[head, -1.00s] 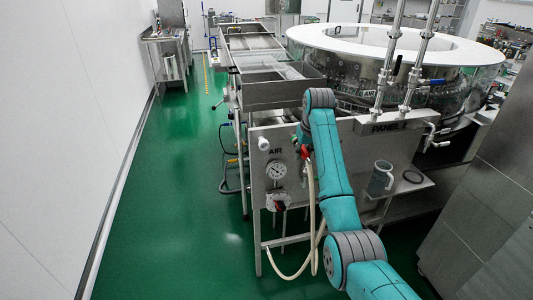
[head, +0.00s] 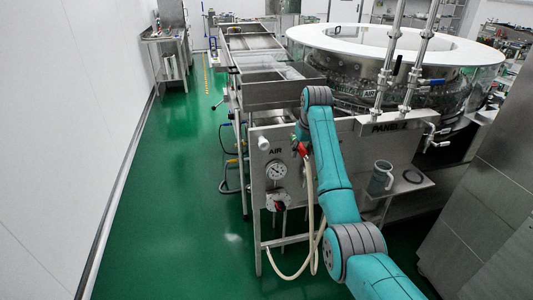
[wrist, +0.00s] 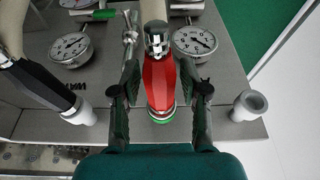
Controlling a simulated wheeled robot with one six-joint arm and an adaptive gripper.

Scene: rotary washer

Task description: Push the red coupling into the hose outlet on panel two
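The red coupling (wrist: 160,82) is upright in the wrist view, with a metal end at the top and a green ring at the bottom. My gripper (wrist: 159,72) has one finger on each side of it and appears closed on it. In the head view the red coupling (head: 299,148) shows beside my arm's end, with a pale hose hanging from it. A white outlet (wrist: 248,105) stands empty at right in the wrist view; it appears as the white stub (head: 263,144) in the head view. Whether the coupling's lower end touches an outlet is hidden.
A black coupling (wrist: 45,88) sits at a white outlet at left in the wrist view. Round gauges (wrist: 194,39) flank the red coupling. In the head view, a shelf with a grey mug (head: 381,177) is right of my arm. Green floor is clear at left.

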